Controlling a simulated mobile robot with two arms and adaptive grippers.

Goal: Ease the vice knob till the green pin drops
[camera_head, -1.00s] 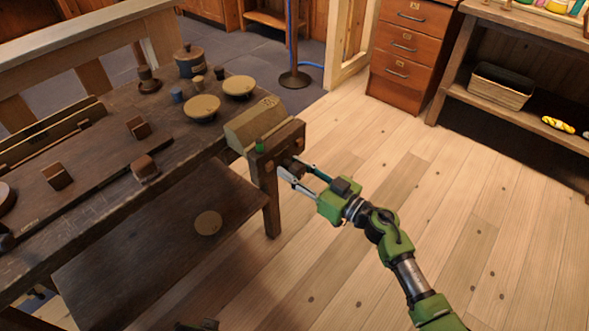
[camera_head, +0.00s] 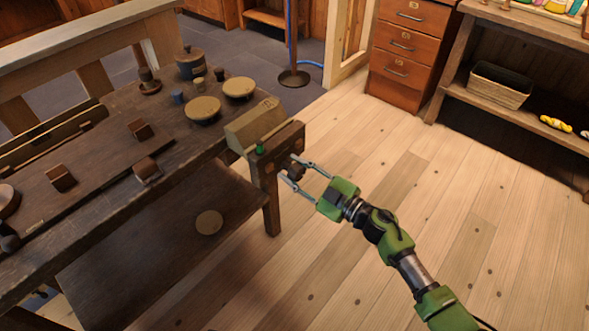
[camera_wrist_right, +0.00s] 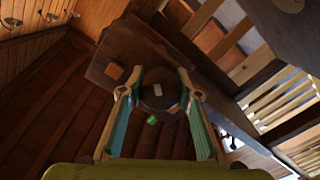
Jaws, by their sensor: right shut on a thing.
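The vice (camera_head: 288,142) is a wooden jaw at the right end of the dark workbench. Its dark round knob (camera_head: 296,171) sticks out from the front face. The green pin (camera_head: 260,149) shows at the jaw's left top corner. My right gripper (camera_head: 295,172) is shut on the knob, one finger on each side. In the right wrist view the knob (camera_wrist_right: 158,92) sits between the fingertips, with a bit of green (camera_wrist_right: 152,120), likely the pin, just below it. How deep the pin sits is hard to tell. My left gripper is out of view.
The workbench (camera_head: 100,222) carries round wooden dishes (camera_head: 203,109), a lidded pot (camera_head: 190,65) and small dark blocks (camera_head: 61,178). The plank floor right of the vice is clear up to the drawers (camera_head: 402,60).

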